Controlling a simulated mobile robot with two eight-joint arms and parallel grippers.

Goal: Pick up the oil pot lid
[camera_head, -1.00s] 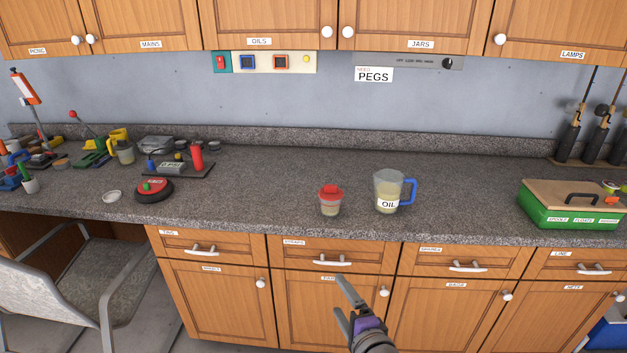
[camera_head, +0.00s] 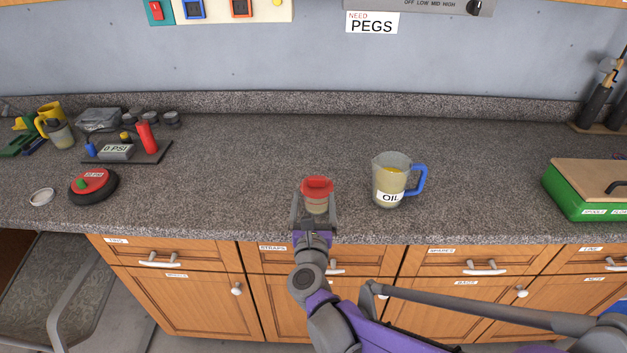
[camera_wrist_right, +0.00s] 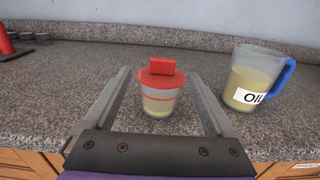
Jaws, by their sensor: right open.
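The oil pot lid (camera_head: 317,186) is red with a raised block handle. It sits on a small clear pot (camera_head: 316,205) with pale liquid, near the counter's front edge. In the right wrist view the lid (camera_wrist_right: 161,76) caps the pot (camera_wrist_right: 160,103) upright. My right gripper (camera_head: 315,198) is open, its fingers pointing toward the back wall, one on each side of the pot. In the wrist view nothing is gripped, and gaps show between the fingers and the pot. My left gripper is not in view.
A clear jug (camera_head: 391,181) labelled OIL, with a blue handle, stands right of the pot. A green box (camera_head: 585,195) is far right. A black and red round item (camera_head: 93,186) and a gauge board (camera_head: 127,152) stand left. The counter (camera_head: 250,155) behind the pot is clear.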

